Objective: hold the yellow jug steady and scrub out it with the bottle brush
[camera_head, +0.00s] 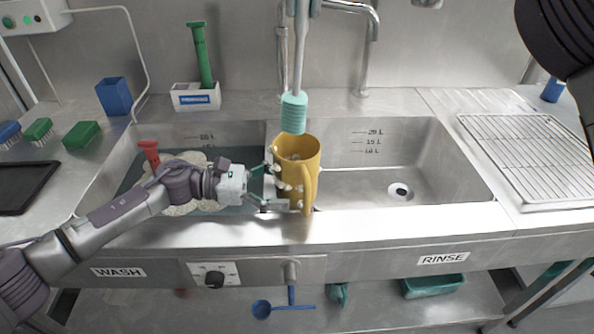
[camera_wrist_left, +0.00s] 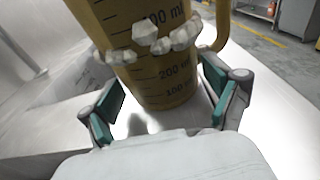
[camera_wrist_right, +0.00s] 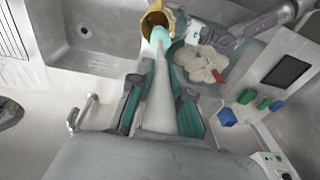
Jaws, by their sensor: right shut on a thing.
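The yellow jug (camera_head: 303,165) stands upright near the sink divider at the front rim, with white foam-like lumps on its side. My left gripper (camera_head: 287,190) is around its lower part; in the left wrist view its fingers (camera_wrist_left: 165,98) flank the jug (camera_wrist_left: 160,75), apparently with small gaps. The bottle brush, with a teal head (camera_head: 293,112) and pale handle, hangs nearly upright just above the jug's mouth. My right gripper (camera_wrist_right: 160,105) is shut on the brush handle (camera_wrist_right: 157,90); in the right wrist view the brush head overlaps the jug's opening (camera_wrist_right: 157,22).
The wash basin (camera_head: 240,135) on the left holds grey water, foam and a red-handled thing (camera_head: 149,152). The rinse basin (camera_head: 375,185) on the right is empty. A tap (camera_head: 370,50) rises behind; a green brush (camera_head: 201,55) stands in a white holder (camera_head: 196,97).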

